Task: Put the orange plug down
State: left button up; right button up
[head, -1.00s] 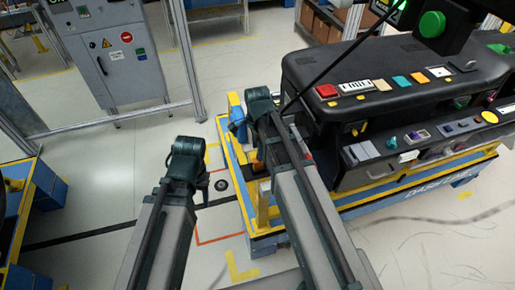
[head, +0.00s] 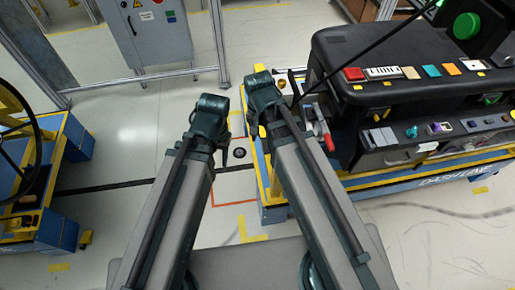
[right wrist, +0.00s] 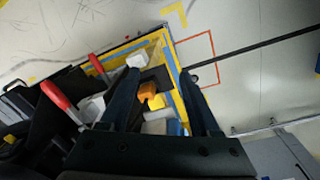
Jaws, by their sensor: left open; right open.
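The orange plug (right wrist: 147,90) shows in the right wrist view, low between the two dark fingers of my right gripper (right wrist: 159,76). The fingers stand apart, with a gap on the plug's right. The plug sits by a black patch and a yellow block (right wrist: 156,102) on the yellow-and-blue cart; whether it touches them is unclear. In the head view my right gripper (head: 262,97) is over the cart's left end and hides the plug. My left gripper (head: 208,122) is open and empty over the floor, left of the cart.
The black dashboard module (head: 420,60) rests on the blue-and-yellow cart to the right. Red clamp handles (right wrist: 98,66) rise beside the work spot. A white block (right wrist: 136,61) lies near the cart's corner. A grey cabinet (head: 157,30) stands at the back.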

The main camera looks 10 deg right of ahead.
jog(key=s+a+n, duration=0.3)
jog(key=s+n, duration=0.3)
jog(key=n, duration=0.3)
jog(key=shift+a, duration=0.1)
notch_tip(320, 180, down, 8)
jog(key=b, duration=0.8)
jog(key=shift+f+b, duration=0.25)
jog(key=shift+b, duration=0.05)
